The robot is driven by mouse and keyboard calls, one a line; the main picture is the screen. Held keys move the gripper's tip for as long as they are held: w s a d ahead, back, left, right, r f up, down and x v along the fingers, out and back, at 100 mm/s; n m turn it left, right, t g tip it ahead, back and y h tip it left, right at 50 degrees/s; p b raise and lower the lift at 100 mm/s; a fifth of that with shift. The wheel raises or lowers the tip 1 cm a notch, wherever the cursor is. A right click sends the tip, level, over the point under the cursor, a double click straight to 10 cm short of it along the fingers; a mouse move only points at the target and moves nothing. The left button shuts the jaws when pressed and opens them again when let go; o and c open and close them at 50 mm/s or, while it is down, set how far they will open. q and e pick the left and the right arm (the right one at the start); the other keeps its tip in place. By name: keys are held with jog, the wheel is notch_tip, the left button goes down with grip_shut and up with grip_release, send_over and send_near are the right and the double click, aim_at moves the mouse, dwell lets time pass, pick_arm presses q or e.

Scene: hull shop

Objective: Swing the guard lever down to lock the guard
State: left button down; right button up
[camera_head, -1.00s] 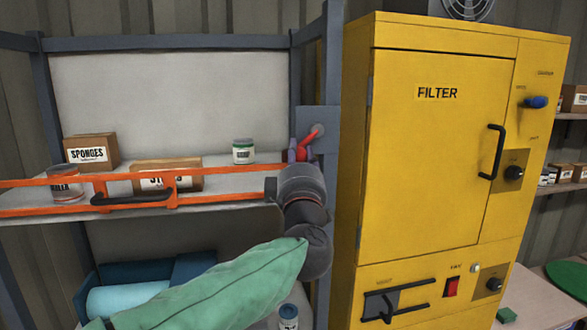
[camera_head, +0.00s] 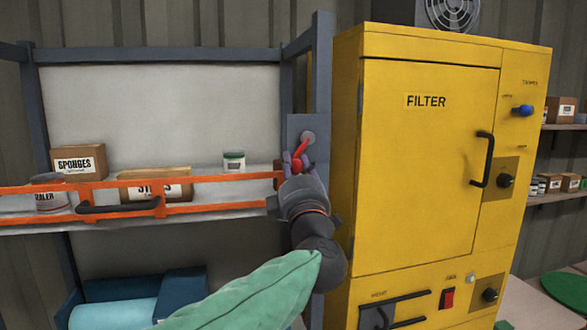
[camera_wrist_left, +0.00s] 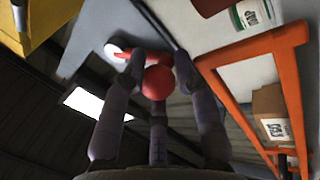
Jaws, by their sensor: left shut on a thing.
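The red guard lever (camera_head: 302,149) is mounted on a grey plate (camera_head: 297,126) on the shelf post. It slopes down and slightly left from its round pivot (camera_head: 309,137). My left gripper (camera_head: 293,162) is shut on the lever's knob. In the left wrist view the red ball knob (camera_wrist_left: 158,82) sits between the fingers (camera_wrist_left: 158,75), with the red arm running to the pale pivot. The orange guard (camera_head: 235,176) runs across the front of the shelf, with its right end beside my gripper. My right gripper is not in view.
The yellow filter cabinet (camera_head: 425,160) stands close to the right of the post. Boxes marked sponges (camera_head: 80,160) and a second box (camera_head: 155,184) stand on the shelf with a small jar (camera_head: 234,161). A blue bin (camera_head: 185,293) lies below.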

pick_arm(q)
jog(key=c, duration=1)
grip_release()
jog(key=shift+d+r, duration=0.15)
jog(key=shift+d, duration=0.15)
jog(key=v, duration=1.2)
